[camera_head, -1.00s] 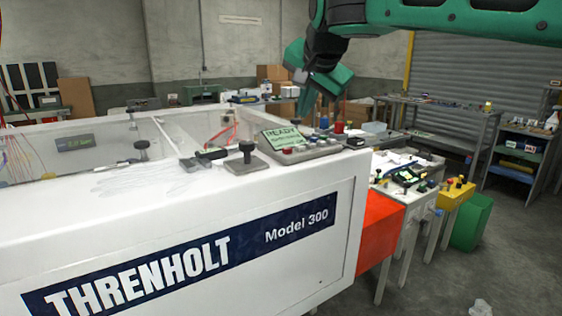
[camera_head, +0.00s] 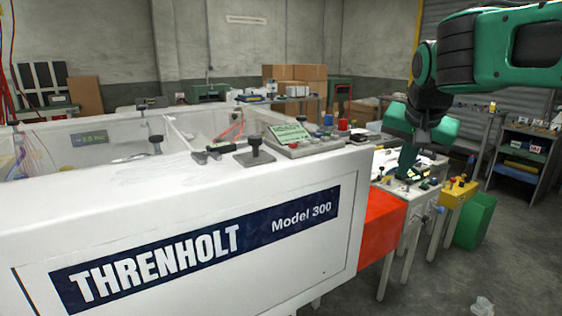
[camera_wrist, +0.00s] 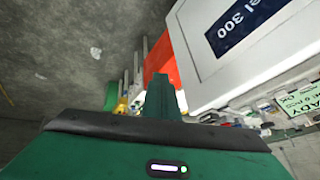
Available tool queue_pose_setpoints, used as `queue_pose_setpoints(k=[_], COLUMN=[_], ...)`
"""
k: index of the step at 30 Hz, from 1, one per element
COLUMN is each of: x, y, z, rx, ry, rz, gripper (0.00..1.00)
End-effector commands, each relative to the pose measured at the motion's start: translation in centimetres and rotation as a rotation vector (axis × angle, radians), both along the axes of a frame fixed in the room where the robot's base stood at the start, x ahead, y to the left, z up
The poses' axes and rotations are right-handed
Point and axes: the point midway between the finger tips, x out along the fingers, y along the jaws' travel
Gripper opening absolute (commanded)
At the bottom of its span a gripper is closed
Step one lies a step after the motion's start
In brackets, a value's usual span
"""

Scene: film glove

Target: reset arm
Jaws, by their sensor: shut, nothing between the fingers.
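My gripper (camera_head: 408,160) is at the end of the green and black arm on the right of the head view. It points down over the small benches to the right of the white THRENHOLT machine. In the wrist view my gripper (camera_wrist: 161,85) shows as green fingers close together, with nothing between them. I cannot tell from the head view how far the fingertips are above the bench equipment behind them.
The white machine (camera_head: 190,215) fills the left and front. A control panel (camera_head: 300,140) sits on its top edge. An orange box (camera_head: 380,228), a yellow box (camera_head: 457,193) and a green bin (camera_head: 474,220) stand to its right. Open grey floor (camera_head: 520,255) lies at the right.

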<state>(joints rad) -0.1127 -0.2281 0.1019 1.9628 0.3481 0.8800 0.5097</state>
Motion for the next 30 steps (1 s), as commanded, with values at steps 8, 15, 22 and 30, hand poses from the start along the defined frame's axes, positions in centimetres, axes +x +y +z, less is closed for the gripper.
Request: queue_pose_setpoints(k=[8, 15, 22, 30], x=[-12.2, -24.0, -29.9, -30.5], y=[-10.7, -13.9, -13.2, -13.1], z=[-9.1, -16.4, -19.8, -20.2], rx=[-0.027, 0.056, 0.127, 0.135], ry=[0.255, 0.443, 0.520, 0.526], rz=[-0.012, 0.021, 0.059, 0.065], gripper=[0.00, 0.00, 0.00, 0.00])
